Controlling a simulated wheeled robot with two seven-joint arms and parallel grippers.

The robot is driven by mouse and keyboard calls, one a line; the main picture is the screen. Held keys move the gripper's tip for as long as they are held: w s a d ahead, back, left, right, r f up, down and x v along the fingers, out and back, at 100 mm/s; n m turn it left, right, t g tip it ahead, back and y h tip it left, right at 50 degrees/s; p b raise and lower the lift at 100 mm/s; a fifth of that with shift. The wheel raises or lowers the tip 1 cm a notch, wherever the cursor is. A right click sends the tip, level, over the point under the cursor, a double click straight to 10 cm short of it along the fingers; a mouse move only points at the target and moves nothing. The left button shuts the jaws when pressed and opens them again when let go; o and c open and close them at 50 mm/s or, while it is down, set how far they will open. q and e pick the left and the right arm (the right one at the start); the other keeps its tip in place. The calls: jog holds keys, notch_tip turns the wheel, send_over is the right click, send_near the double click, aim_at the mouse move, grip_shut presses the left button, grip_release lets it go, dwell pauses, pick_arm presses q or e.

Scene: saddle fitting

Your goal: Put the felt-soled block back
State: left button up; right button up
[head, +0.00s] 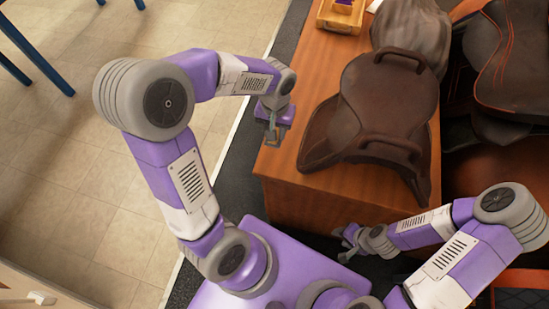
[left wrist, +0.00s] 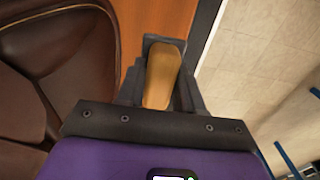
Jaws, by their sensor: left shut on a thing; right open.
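My left gripper (head: 272,133) is over the left edge of the wooden table, left of the brown saddle (head: 385,95). In the left wrist view it is shut on a tan wooden block (left wrist: 162,75) with a rounded end. I cannot see a felt sole on it. A shallow wooden tray (head: 325,18) sits at the far end of the table, with a purple and yellow item (head: 343,5) in it. My right gripper (head: 347,243) is open and empty, low in front of the table's near side.
The saddle fills the middle of the table (head: 285,170), with a grey covered shape (head: 412,30) behind it. More dark saddles (head: 515,60) stand at the right. Bare tabletop shows along the left edge. Tiled floor (head: 70,150) lies open at the left.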

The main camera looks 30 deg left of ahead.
pick_arm(q)
jog(key=shift+s+a+f, duration=0.1)
jog(key=shift+f, duration=0.3)
notch_tip(320, 180, down, 9)
jog(key=b, duration=0.4)
jog(key=shift+f, duration=0.1)
jog(key=shift+f, duration=0.2)
jog(key=o, duration=0.9)
jog(key=shift+o, duration=0.2)
notch_tip(320, 180, up, 12)
jog(key=p, duration=0.4)
jog(key=shift+r, duration=0.25)
jog(key=shift+f, duration=0.1)
